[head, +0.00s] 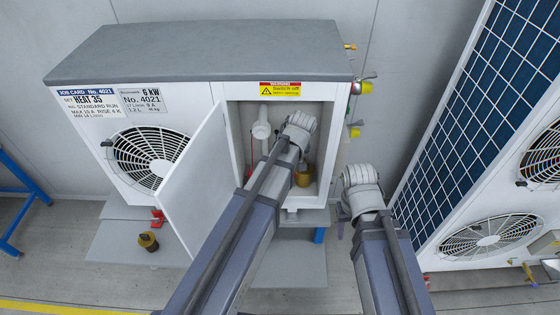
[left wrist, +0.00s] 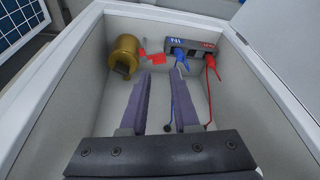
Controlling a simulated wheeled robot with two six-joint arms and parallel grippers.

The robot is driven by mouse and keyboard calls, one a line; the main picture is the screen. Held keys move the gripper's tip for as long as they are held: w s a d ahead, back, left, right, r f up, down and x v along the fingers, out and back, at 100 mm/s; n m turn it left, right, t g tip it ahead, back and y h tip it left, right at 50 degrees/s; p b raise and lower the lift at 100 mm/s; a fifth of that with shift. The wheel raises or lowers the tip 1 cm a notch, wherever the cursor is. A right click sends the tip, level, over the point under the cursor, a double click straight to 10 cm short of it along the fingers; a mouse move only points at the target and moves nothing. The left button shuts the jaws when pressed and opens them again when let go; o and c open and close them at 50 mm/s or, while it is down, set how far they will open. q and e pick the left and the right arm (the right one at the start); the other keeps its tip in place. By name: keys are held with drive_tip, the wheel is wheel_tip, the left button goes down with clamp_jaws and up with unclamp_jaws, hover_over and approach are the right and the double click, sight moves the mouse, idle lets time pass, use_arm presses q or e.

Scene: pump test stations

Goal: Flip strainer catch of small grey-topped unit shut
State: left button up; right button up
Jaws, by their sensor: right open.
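The small grey-topped unit (head: 195,50) stands against the wall with its white door (head: 196,185) swung open. Inside the compartment, a brass cylinder (left wrist: 124,57), apparently the strainer, sits at the upper left in the left wrist view. It also shows in the head view (head: 304,177), partly hidden by my left arm. Red flat pieces (left wrist: 155,60), perhaps the catch, lie just right of it; I cannot tell their position. My left gripper (left wrist: 160,80) is inside the compartment, its two fingers apart and empty, pointing toward the red pieces. My right gripper (head: 341,226) is open outside, right of the unit.
A grey block (left wrist: 190,48) with blue and red plugs and leads is right of the red pieces. A white pipe (head: 262,130) stands inside the compartment. A taller unit with a blue panel (head: 490,110) is at right. A brass piece (head: 148,241) sits below the door.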

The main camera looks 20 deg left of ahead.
use_arm(q)
drive_tip(key=shift+w+a+r+n, duration=0.1)
drive_tip(key=shift+w+a+n, duration=0.3)
drive_tip(key=shift+w+a, duration=0.45)
drive_tip(key=shift+c, duration=0.7)
drive_tip(key=shift+w+a, duration=0.15)
drive_tip(key=shift+w, duration=0.15)
drive_tip(key=shift+c, duration=0.8)
clamp_jaws()
drive_tip(key=shift+r, duration=0.1)
drive_tip(key=b+x, duration=0.9)
drive_tip(key=x, duration=0.1)
